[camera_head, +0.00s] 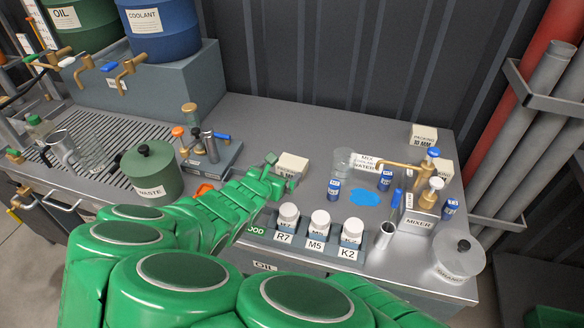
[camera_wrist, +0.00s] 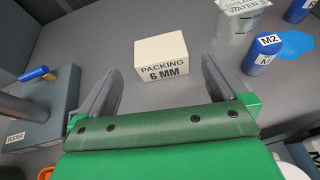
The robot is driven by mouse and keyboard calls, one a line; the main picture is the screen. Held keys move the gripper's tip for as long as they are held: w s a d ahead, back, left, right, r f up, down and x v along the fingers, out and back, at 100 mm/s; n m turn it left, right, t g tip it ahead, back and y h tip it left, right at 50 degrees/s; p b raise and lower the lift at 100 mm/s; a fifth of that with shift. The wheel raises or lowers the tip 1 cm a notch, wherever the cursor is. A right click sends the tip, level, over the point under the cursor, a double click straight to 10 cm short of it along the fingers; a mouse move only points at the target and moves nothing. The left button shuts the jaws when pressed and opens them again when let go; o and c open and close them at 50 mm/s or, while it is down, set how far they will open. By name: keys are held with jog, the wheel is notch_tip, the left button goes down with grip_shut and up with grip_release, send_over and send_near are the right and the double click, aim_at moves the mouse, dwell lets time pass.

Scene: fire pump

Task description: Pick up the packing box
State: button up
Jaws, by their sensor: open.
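A cream packing box labelled "PACKING 6 MM" (camera_wrist: 161,56) lies flat on the grey bench, ahead of my gripper (camera_wrist: 160,88) in the wrist view. My gripper is open and empty, with one finger to each side of the box's near end. The box looks just beyond the fingertips, and I cannot tell whether they touch it. In the head view the box (camera_head: 293,164) is partly covered by my green gripper (camera_head: 280,175). A second box, labelled "PACKING 10 MM" (camera_head: 423,136), stands at the back right, with another pale box (camera_head: 441,171) nearer.
A tester (camera_wrist: 38,110) stands left of my gripper. A clear beaker (camera_head: 343,160), a blue spill (camera_head: 364,197) and small blue containers (camera_head: 333,189) lie to the right. A rack of white-capped bottles (camera_head: 320,220) is nearer. A green waste pot (camera_head: 150,170) is left.

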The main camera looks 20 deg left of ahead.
aim_at(292, 162)
jog(key=shift+a+f+n, duration=0.15)
jog(key=shift+f+n, duration=0.2)
jog(key=shift+n, duration=0.05)
jog(key=shift+x, duration=5.85)
jog(key=shift+w+a+r, duration=0.1)
jog(key=c, duration=0.8)
jog(key=shift+r, duration=0.1)
